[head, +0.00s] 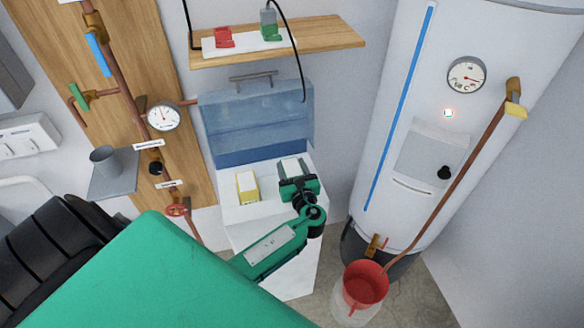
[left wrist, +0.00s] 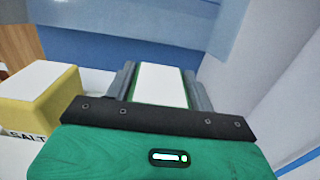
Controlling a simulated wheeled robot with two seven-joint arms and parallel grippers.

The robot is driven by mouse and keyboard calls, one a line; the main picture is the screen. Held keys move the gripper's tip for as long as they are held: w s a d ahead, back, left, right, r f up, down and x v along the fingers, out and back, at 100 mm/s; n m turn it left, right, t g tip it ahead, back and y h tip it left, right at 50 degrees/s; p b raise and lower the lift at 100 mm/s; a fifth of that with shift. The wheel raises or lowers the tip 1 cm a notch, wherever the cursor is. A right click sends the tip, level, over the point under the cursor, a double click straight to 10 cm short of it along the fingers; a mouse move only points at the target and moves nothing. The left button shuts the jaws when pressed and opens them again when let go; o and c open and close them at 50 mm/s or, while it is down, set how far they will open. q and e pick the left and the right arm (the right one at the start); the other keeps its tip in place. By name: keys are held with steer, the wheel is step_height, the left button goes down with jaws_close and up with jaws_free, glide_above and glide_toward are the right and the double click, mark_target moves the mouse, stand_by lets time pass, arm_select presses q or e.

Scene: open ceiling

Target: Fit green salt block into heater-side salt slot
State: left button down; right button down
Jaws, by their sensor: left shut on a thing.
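The green salt block (head: 292,166), with a white top and green sides, is between the fingers of my left gripper (head: 297,181). My left gripper is shut on it over the right part of the white stand, in front of the blue see-through box (head: 258,118). In the left wrist view the white top of the block (left wrist: 160,84) shows between the two grey fingers (left wrist: 161,88), with thin green edges. A yellow salt block (head: 247,186) with a white top stands to its left. I cannot make out an empty slot; the area under the gripper is hidden. My right gripper is not in view.
The white stand (head: 236,213) has bare space in front. The white heater (head: 420,130) stands close on the right. A wooden shelf (head: 335,38) hangs above the box. Copper pipes and a gauge (head: 163,116) are left.

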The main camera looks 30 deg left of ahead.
arm_select(q)
steer(key=shift+f+b, duration=0.65)
steer(key=shift+f, duration=0.15)
steer(key=shift+c, duration=2.2)
jaws_free()
steer(key=shift+s+d+f, duration=0.1)
steer(key=shift+f, duration=0.1)
steer(key=b+v, duration=0.3)
steer(key=v, duration=1)
steer(key=shift+s+d+r+b, duration=0.2)
steer(key=shift+d+b, duration=0.05)
steer(key=shift+b, duration=0.1)
steer(key=shift+a, duration=0.1)
